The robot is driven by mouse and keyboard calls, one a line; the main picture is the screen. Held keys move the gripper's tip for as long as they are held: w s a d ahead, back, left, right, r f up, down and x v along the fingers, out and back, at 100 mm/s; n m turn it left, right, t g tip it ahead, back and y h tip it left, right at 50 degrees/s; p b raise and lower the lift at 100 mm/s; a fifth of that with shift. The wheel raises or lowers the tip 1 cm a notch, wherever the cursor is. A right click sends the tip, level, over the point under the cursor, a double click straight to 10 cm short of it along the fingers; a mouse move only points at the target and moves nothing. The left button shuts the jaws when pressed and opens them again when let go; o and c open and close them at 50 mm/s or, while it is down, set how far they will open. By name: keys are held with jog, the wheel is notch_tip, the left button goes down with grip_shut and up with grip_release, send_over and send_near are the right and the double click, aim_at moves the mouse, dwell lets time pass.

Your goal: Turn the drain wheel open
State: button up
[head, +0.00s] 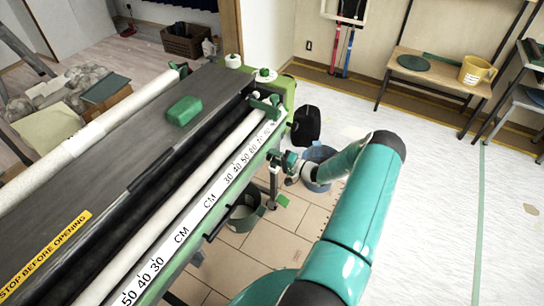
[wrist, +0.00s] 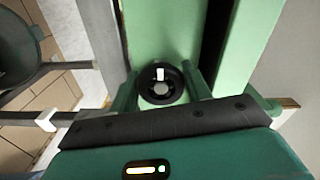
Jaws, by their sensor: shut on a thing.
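The drain wheel (wrist: 161,92) is a small round black wheel with a pale hub, on a light green panel in the wrist view. My gripper (wrist: 162,76) has one green finger on each side of the wheel and is shut on it. The wheel cannot be made out there. How far the wheel is turned cannot be told.
A blue-grey bucket (head: 322,154) stands on the floor behind my gripper, and a dark bucket (head: 243,216) stands under the paster. A black item (head: 306,125) is beside the paster's end. A bench (head: 440,72) is along the back wall. The floor at right is open.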

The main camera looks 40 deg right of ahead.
jog(key=shift+n, duration=1.1)
jog(key=o, duration=1)
jog(key=shift+s, duration=0.1)
jog(key=v, duration=1.3)
jog(key=shift+s, duration=0.3)
jog(key=shift+d, duration=0.1)
